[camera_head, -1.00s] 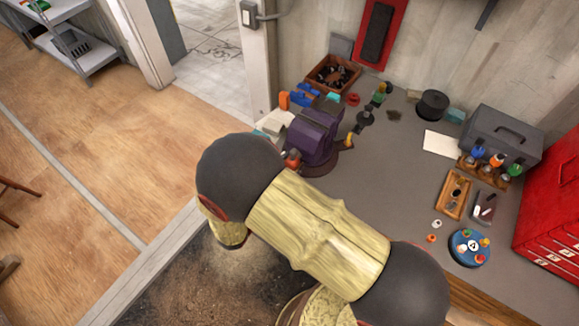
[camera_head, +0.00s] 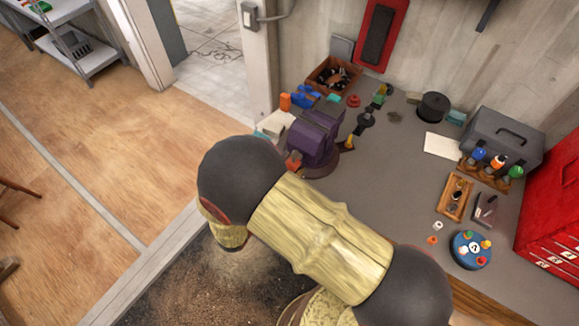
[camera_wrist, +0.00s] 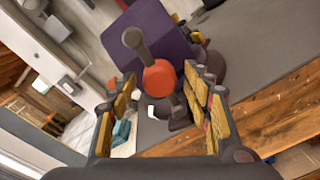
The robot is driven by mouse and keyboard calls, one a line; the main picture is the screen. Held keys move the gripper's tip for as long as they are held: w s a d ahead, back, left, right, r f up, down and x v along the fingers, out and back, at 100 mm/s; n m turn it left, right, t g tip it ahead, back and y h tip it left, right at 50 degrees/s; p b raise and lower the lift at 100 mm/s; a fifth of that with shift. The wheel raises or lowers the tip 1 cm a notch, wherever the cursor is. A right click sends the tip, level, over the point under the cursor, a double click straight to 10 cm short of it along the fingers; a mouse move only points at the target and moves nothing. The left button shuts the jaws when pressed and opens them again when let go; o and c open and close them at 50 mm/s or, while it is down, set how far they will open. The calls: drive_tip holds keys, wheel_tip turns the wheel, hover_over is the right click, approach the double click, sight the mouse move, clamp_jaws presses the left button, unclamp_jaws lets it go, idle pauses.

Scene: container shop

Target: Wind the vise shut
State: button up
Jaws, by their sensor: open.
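The purple vise (camera_head: 314,138) stands on the grey bench, near its left edge in the head view. It also shows at the top of the wrist view (camera_wrist: 163,35), close in front of my gripper. The vise handle has an orange-red knob (camera_wrist: 159,78) and a dark bar (camera_wrist: 135,40) rising from it. My gripper (camera_wrist: 165,105) is open, with its two yellow-padded fingers on either side of the view below and around the knob. I cannot tell whether either finger touches the knob.
A wooden box of dark parts (camera_head: 333,74) sits behind the vise. A grey toolbox (camera_head: 500,135) and red cabinet (camera_head: 555,195) stand at the right. A blue round holder (camera_head: 470,249) is near the front edge. The bench middle is mostly clear.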

drive_tip(key=shift+a, duration=0.1)
drive_tip(key=v, duration=1.1)
drive_tip(key=shift+s+a, duration=0.25)
drive_tip(key=shift+s, duration=0.1)
